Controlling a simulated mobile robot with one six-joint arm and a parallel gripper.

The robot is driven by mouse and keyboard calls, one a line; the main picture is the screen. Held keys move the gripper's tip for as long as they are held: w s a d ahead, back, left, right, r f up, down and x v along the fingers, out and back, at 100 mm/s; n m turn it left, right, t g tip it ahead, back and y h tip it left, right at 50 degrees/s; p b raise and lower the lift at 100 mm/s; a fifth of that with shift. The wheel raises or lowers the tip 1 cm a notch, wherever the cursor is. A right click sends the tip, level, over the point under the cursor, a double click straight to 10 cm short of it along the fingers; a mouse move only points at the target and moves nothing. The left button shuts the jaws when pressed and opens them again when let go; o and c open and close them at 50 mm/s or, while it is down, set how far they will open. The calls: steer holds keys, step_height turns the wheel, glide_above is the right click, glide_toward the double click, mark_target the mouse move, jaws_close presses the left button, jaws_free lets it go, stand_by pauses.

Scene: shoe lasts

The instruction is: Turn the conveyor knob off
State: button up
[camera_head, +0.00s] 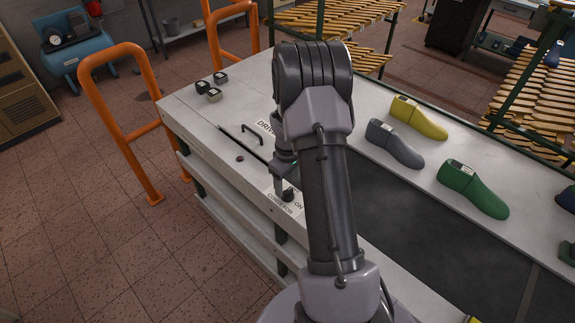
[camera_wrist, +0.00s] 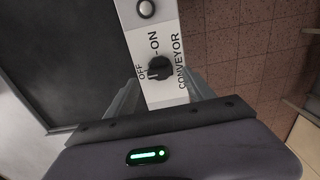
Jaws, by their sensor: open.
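The conveyor knob (camera_wrist: 160,68) is small and black, on a white panel (camera_wrist: 150,92) lettered OFF, ON and CONVEYOR in the wrist view. I cannot tell clearly which mark it points to. In the head view the knob (camera_head: 289,196) sits near the table's front-left edge, just below my gripper (camera_head: 283,182). My gripper is open, pointing down over the panel. In the wrist view its grey fingers lie on either side of the knob, and nothing is held. I cannot tell whether either finger touches the knob.
A black handle (camera_head: 252,134) and small dark blocks (camera_head: 214,88) are on the white table farther back. Grey (camera_head: 394,144), yellow (camera_head: 418,118) and green (camera_head: 472,190) lasts stand beyond the dark belt (camera_head: 430,240). An orange rail (camera_head: 122,120) stands left.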

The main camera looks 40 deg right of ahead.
mark_target(287, 191)
step_height(287, 191, up, 14)
steer(key=p, duration=0.2)
steer(key=shift+r, duration=0.1)
